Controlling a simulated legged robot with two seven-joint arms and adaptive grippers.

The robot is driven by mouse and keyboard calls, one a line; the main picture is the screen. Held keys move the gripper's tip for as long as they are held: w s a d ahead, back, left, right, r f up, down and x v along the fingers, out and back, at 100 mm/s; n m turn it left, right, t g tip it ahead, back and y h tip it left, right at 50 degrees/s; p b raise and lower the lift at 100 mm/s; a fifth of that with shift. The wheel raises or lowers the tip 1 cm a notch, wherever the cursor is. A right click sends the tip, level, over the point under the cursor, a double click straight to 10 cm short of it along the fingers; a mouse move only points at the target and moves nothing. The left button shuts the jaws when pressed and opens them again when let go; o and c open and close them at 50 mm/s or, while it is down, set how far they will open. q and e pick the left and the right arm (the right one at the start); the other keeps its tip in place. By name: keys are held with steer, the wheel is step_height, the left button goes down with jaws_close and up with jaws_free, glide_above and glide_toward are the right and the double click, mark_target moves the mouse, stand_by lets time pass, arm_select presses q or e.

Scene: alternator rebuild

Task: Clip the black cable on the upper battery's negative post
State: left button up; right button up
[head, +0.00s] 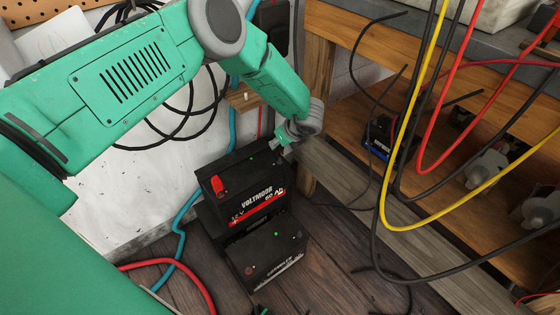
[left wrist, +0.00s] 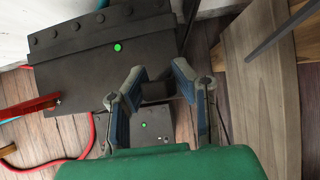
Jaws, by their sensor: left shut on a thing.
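The upper battery (head: 240,185), black with a red and white label, stands above the lower battery (head: 268,262). A red clip (head: 219,186) sits at the upper battery's left end; it also shows in the left wrist view (left wrist: 35,105). My left gripper (head: 282,141) is at the upper battery's far right corner. In the left wrist view its fingers (left wrist: 160,82) are shut on a small dark piece, apparently the black cable's clip (left wrist: 156,90), beside the battery's edge. The negative post is hidden or too dark to make out, so I cannot tell whether the clip touches it.
Yellow, red and black cables (head: 388,215) hang in loops at the right. A wooden bench (head: 322,55) with a lower shelf stands behind the batteries to the right. A red cable and a blue hose (head: 180,235) lie left of the batteries.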

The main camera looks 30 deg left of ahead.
arm_select(q)
steer(key=shift+f, duration=0.25)
steer(key=shift+f, duration=1)
steer(key=o, duration=0.9)
steer(key=shift+r, duration=0.1)
step_height(320, 180, up, 8)
steer(key=p, duration=0.7)
steer(key=shift+r, duration=0.25)
